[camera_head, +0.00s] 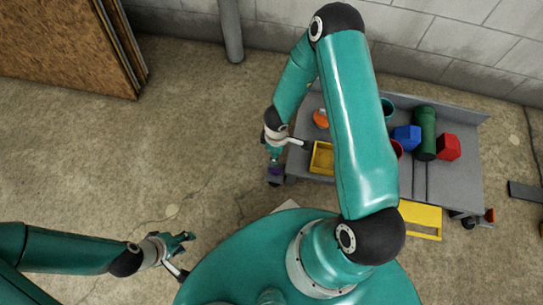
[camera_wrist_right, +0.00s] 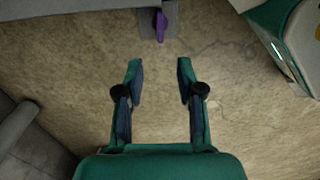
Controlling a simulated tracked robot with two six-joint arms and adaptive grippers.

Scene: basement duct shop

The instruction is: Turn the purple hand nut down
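The purple hand nut (camera_wrist_right: 160,26) shows at the top of the right wrist view, in front of a grey surface. It lies ahead of and between my right fingertips, apart from them. In the head view a small purple patch (camera_head: 275,171) shows just below my right gripper (camera_head: 275,157), at the left end of the grey cart. My right gripper is open and empty in the right wrist view (camera_wrist_right: 159,70). My left gripper (camera_head: 186,242) is at the lower left of the head view, open and empty over bare floor.
The grey cart (camera_head: 455,185) carries a yellow bin (camera_head: 322,158), a blue block (camera_head: 407,137), a green cylinder (camera_head: 425,132) and a red block (camera_head: 448,147). My right arm hides part of it. Wooden boards (camera_head: 70,45) lean at the upper left. The floor at left is clear.

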